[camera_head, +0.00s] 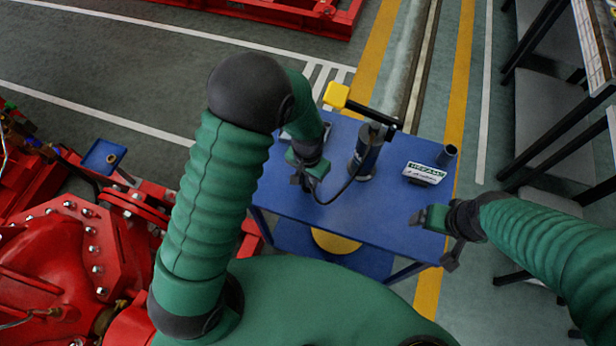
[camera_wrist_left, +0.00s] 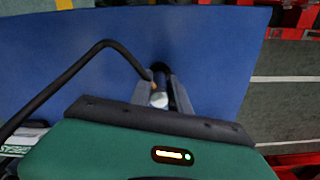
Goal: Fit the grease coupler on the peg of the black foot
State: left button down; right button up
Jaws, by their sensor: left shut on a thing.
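The grease coupler (camera_wrist_left: 158,99) is a small pale metal piece at the end of a black hose (camera_wrist_left: 62,78). My left gripper (camera_wrist_left: 158,92) is shut on it above the blue table; in the head view the left gripper (camera_head: 307,182) is over the table's left part. A dark rounded shape (camera_wrist_left: 160,72) shows just beyond the fingertips in the wrist view; I cannot tell whether it is the black foot or whether the coupler touches it. No peg shows clearly. My right gripper (camera_head: 434,240) is open and empty at the table's front right edge.
A grease pump (camera_head: 364,155) with a yellow-ended handle (camera_head: 337,95) stands on the blue table (camera_head: 385,215). A white label sign (camera_head: 424,173) and a dark cylinder (camera_head: 447,155) are at the right. Red machinery (camera_head: 60,250) stands at the left. The table's front middle is clear.

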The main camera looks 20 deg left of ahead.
pick_arm(q)
jog(key=shift+f, duration=0.35)
jog(key=c, duration=1.2)
grip_release()
jog(key=shift+o, duration=0.2)
notch_tip(320, 180, up, 17)
jog(key=p, duration=0.2)
jog(key=shift+f, duration=0.1)
